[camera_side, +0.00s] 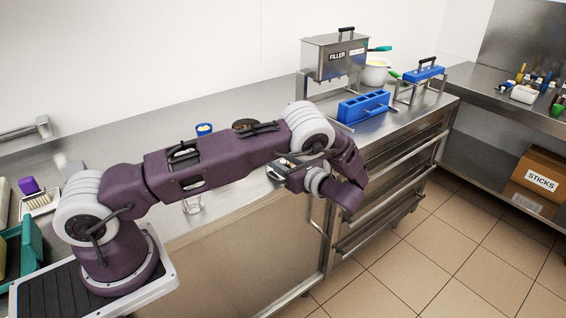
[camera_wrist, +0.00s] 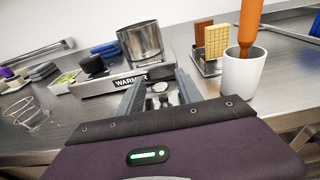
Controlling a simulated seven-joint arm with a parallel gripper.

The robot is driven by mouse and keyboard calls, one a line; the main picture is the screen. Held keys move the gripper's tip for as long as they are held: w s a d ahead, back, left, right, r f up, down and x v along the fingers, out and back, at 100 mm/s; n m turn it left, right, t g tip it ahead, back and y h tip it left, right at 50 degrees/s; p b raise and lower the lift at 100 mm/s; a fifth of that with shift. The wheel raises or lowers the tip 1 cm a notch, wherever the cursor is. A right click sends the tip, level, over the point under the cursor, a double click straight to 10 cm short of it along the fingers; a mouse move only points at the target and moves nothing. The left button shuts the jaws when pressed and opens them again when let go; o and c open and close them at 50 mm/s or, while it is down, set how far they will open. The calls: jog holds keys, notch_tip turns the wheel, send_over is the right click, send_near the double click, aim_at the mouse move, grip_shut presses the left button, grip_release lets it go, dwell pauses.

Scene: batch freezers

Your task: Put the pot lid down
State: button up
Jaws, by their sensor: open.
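A small shiny metal piece with a round knob (camera_wrist: 159,88), which looks like the pot lid, shows between my gripper's fingers in the wrist view. I cannot tell whether it touches them or rests on the counter. My gripper (camera_wrist: 160,92) is open, its two grey fingers apart, low in front of the warmer (camera_wrist: 103,82). An open steel pot (camera_wrist: 141,45) stands on the warmer. In the side view my gripper (camera_side: 280,170) is at the counter's front edge, partly hidden by my wrist, and I cannot make out the lid there.
A white cup (camera_wrist: 240,75) with an orange-handled tool (camera_wrist: 250,22) stands close on the right. Wafers (camera_wrist: 217,42) stand in a metal holder behind it. A wire stand (camera_wrist: 25,112) is at left. The filler (camera_side: 335,57) and a blue mould (camera_side: 363,107) are farther along the counter.

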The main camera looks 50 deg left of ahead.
jog(key=d+r, duration=0.2)
jog(key=d, duration=1)
jog(key=s+a+r+n+h, duration=0.1)
jog(key=s+r+n+h, duration=1)
jog(key=r, duration=0.5)
jog(key=s+d+r+n+t+h, duration=0.2)
jog(key=s+d+n, duration=0.1)
jog(key=s, duration=0.6)
jog(key=s+d+r+n+t+h, duration=0.2)
jog(key=s+d+n+t+h, duration=0.1)
jog(key=s, duration=0.6)
jog(key=shift+s+d+r+n+t, duration=0.15)
jog(key=shift+s+d+n+t, duration=0.15)
jog(key=shift+s+d+n, duration=0.15)
